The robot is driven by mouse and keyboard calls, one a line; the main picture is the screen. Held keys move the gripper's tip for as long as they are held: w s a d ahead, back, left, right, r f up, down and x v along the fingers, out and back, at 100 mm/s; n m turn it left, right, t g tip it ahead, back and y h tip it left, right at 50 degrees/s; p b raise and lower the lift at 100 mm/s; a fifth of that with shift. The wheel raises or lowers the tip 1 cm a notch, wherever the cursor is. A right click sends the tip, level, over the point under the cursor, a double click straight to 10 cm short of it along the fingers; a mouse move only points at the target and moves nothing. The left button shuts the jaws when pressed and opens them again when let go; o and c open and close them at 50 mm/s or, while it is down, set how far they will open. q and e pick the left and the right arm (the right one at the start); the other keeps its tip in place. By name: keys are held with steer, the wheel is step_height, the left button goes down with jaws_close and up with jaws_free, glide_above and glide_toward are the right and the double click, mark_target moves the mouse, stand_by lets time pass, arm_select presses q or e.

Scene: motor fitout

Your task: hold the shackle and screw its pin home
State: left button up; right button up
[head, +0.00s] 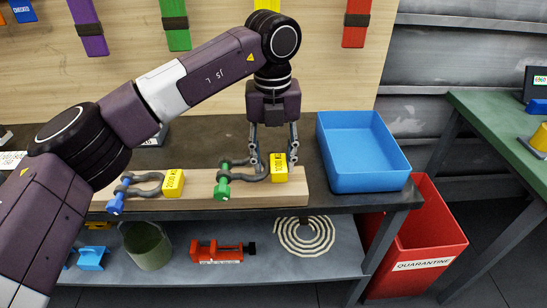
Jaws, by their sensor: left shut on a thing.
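The fingers partly hide the bow. A second shackle (142,178) with a blue pin (116,197) and a yellow tag (173,183) lies apart on the beam to the left. I cannot tell how deep either pin is threaded. My right gripper is not in view.
The wooden beam (205,202) lies along the dark bench's front. An empty blue bin (360,150) stands right of it. A red quarantine bin (420,245) is on the floor. The lower shelf holds a bucket (146,246), a red clamp-like tool (220,251) and coiled rope (304,236).

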arm_select(q)
steer(key=shift+f+b, duration=0.6)
steer(key=shift+f, duration=0.4)
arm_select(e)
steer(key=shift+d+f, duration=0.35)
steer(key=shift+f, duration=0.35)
arm_select(q)
steer(key=shift+f, duration=0.35)
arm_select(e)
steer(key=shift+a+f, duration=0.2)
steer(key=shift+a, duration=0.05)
arm_select(q)
steer(key=shift+f+b, duration=0.25)
steer(key=shift+b, duration=0.15)
steer(key=shift+f, duration=0.35)
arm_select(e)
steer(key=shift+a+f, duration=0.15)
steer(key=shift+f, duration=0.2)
arm_select(q)
steer(key=o, duration=1.3)
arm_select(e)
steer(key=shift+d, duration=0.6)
